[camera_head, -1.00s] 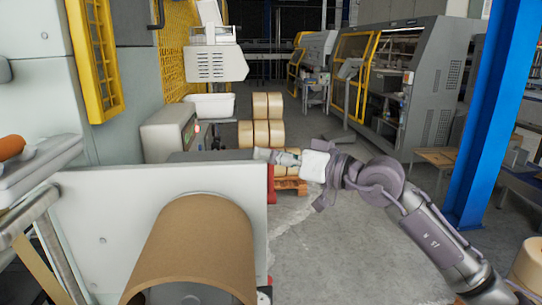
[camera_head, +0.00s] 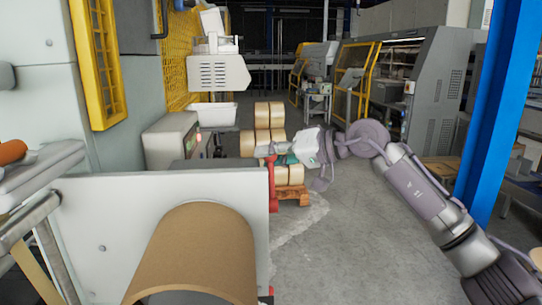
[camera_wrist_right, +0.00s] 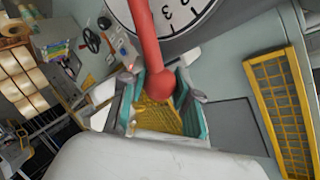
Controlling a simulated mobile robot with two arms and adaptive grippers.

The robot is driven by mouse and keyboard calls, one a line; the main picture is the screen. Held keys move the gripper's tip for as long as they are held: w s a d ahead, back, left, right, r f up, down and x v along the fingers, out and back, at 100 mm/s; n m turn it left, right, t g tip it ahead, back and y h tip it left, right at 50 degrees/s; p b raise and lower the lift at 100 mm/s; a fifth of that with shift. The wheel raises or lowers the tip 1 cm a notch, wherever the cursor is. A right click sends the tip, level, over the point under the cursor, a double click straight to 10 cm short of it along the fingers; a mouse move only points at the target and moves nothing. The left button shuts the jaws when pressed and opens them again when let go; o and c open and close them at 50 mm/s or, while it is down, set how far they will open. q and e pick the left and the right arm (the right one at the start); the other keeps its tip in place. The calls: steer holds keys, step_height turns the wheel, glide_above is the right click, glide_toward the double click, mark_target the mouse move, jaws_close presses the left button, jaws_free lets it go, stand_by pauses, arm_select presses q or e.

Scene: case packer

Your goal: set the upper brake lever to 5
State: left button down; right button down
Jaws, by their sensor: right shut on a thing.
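The red brake lever (camera_wrist_right: 148,45) with its round knob fills the middle of the right wrist view. A white dial (camera_wrist_right: 170,15) with black numerals, a 3 among them, lies behind it and is partly cut off; I cannot read the lever's setting. My right gripper (camera_wrist_right: 158,95) has its teal-padded fingers on both sides of the knob and is shut on it. In the head view my right gripper (camera_head: 268,153) is at the right edge of the white panel, above a red lever part (camera_head: 271,182). The dial is hidden there. My left gripper is out of view.
A big brown roll (camera_head: 198,255) sits in front of the white panel (camera_head: 90,215). Stacked tan rolls (camera_head: 269,115) stand on a pallet (camera_head: 292,196) behind the gripper. A blue post (camera_head: 497,110) stands at right. Grey floor (camera_head: 340,235) is open between them.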

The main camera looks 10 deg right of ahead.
steer(key=shift+w+f, duration=0.1)
steer(key=shift+w, duration=0.2)
steer(key=c, duration=0.8)
jaws_free()
steer(key=v, duration=1.2)
steer(key=shift+w, duration=0.1)
